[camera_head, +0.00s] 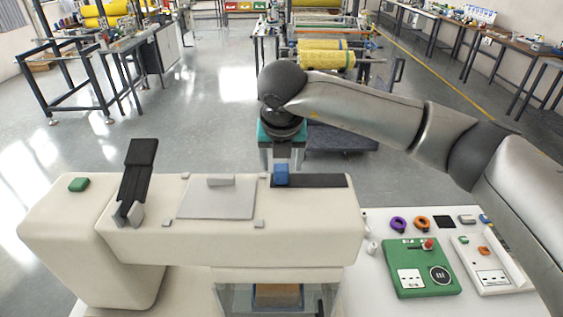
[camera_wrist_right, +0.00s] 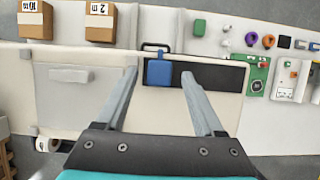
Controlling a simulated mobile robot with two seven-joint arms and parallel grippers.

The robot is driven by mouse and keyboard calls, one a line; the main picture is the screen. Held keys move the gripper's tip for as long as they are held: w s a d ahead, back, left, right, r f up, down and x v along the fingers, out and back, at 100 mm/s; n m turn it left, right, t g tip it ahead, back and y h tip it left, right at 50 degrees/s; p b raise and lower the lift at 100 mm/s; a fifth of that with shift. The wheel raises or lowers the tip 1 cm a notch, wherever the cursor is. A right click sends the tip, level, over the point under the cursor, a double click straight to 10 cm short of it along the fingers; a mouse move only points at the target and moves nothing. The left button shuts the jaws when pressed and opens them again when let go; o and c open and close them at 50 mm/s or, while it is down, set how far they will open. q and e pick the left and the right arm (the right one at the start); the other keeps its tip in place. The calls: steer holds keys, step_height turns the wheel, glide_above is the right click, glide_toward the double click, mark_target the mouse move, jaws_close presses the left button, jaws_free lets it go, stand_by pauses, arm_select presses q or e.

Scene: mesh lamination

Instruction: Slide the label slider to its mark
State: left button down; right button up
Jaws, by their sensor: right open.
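The label slider is a blue block (camera_head: 281,175) at the left end of a black strip (camera_head: 325,181) on top of the cream machine (camera_head: 240,240). My right gripper (camera_head: 282,162) comes down from behind the machine, its open fingers pointing down at the slider. In the right wrist view the blue slider (camera_wrist_right: 159,72) lies between the two spread fingertips (camera_wrist_right: 157,80), with a gap on each side. The black strip (camera_wrist_right: 215,77) runs past the right finger. I cannot make out the mark on the strip. My left gripper is out of view.
A grey plate (camera_head: 218,198) and a tilted black part (camera_head: 136,175) are on the machine, left of the slider. A green panel (camera_head: 420,267) and small coloured parts lie on the white table to the right. Boxes (camera_wrist_right: 99,22) show in the wrist view.

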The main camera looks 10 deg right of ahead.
steer(key=shift+x, duration=1.4)
steer(key=shift+c, duration=0.2)
jaws_close()
steer(key=shift+r, duration=0.1)
